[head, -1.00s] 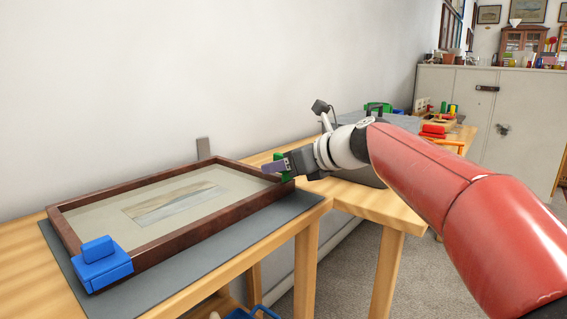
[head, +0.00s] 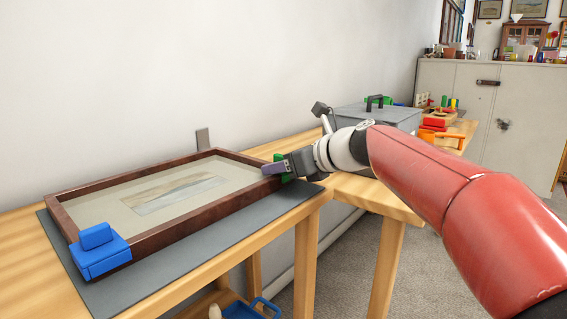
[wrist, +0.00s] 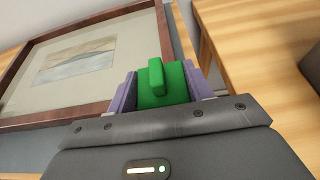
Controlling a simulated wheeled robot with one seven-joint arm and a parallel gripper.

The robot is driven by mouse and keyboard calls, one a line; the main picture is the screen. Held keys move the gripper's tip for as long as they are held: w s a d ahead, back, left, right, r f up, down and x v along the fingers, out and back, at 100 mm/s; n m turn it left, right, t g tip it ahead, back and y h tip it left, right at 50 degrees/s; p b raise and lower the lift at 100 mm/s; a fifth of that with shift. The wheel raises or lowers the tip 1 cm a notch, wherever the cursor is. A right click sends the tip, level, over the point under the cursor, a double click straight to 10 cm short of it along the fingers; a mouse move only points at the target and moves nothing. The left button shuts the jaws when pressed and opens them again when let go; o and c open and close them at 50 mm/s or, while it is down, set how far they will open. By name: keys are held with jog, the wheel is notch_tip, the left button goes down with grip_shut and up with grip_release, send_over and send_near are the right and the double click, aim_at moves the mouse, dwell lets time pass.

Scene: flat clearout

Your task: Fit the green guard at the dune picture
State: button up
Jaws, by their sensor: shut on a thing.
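The framed dune picture (head: 62,221) lies flat on a grey mat (head: 160,285) on the wooden bench. A blue guard (head: 98,252) sits on its near left corner. My gripper (head: 279,168) is at the frame's right corner, shut on the green guard (head: 283,159). In the wrist view the green guard (wrist: 172,88) is between the purple fingers, beside the frame's corner (wrist: 90,112). Whether the guard is seated on the corner or just beside it I cannot tell; its far side is hidden.
A grey box with a handle (head: 372,113) stands on the bench behind my arm. A blue crate (head: 245,309) is below the bench. A grey cabinet (head: 460,95) stands at the back right.

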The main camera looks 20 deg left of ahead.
jog(key=o, duration=1)
jog(key=shift+o, duration=0.2)
jog(key=shift+p+v, duration=0.3)
jog(key=shift+v, duration=3.55)
